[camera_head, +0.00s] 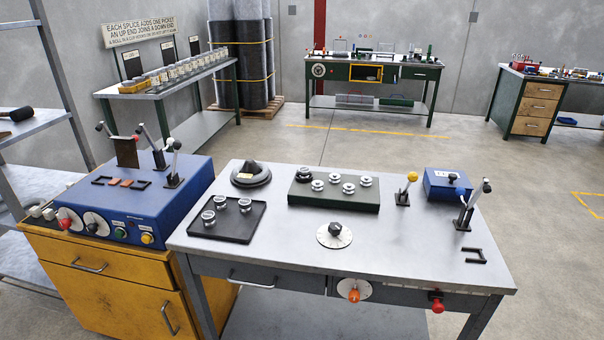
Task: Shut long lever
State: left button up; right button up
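Several upright levers are in view, and I cannot tell which one is the long lever. On the blue machine (125,205) at the left stand a rear lever (152,146) beside an upright dark plate (126,152), and a front lever (173,165); both have dark knobs. On the grey table, a short lever with a yellow knob (407,188) stands right of centre. A tilted lever with a dark knob (472,204) stands near the right edge, in front of a small blue box (446,185). Neither of my grippers is in view.
The grey table (270,248) also holds a black tray (228,221) and green block (333,193) with metal pieces, a dial (334,235) and a black coil (250,175). A yellow cabinet (125,290) supports the machine. Open floor (370,137) lies behind the table.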

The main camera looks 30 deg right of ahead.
aim_at(413, 176)
jog(key=z, duration=1.55)
jog(key=l+z, duration=0.25)
